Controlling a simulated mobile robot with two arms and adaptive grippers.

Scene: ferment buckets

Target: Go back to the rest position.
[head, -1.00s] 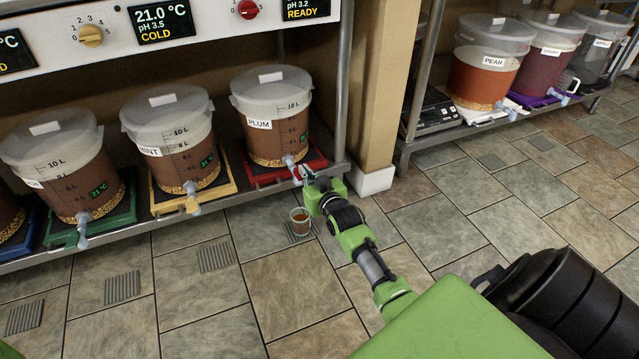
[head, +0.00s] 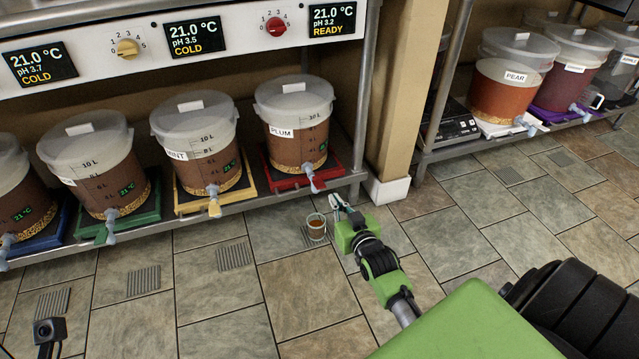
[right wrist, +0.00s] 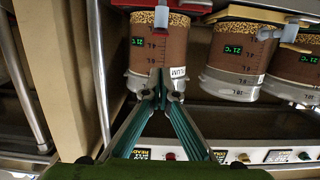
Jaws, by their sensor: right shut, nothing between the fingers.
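My right gripper (head: 341,203) is shut and empty. It is in front of the red-based stand, to the right of and below the tap of the PLUM bucket (head: 296,133), apart from it. In the right wrist view the shut fingertips (right wrist: 160,88) show in front of the upside-down PLUM bucket (right wrist: 158,48). A small clear cup (head: 316,228) with brown liquid stands on a floor grate beside the gripper, apart from it.
The MINT bucket (head: 203,146) and others line the low shelf, taps facing out. A metal post (head: 362,100) and a tan pillar (head: 400,100) stand right of PLUM. The PEAR bucket (head: 503,90) is on another shelf. The tiled floor (head: 470,225) is open.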

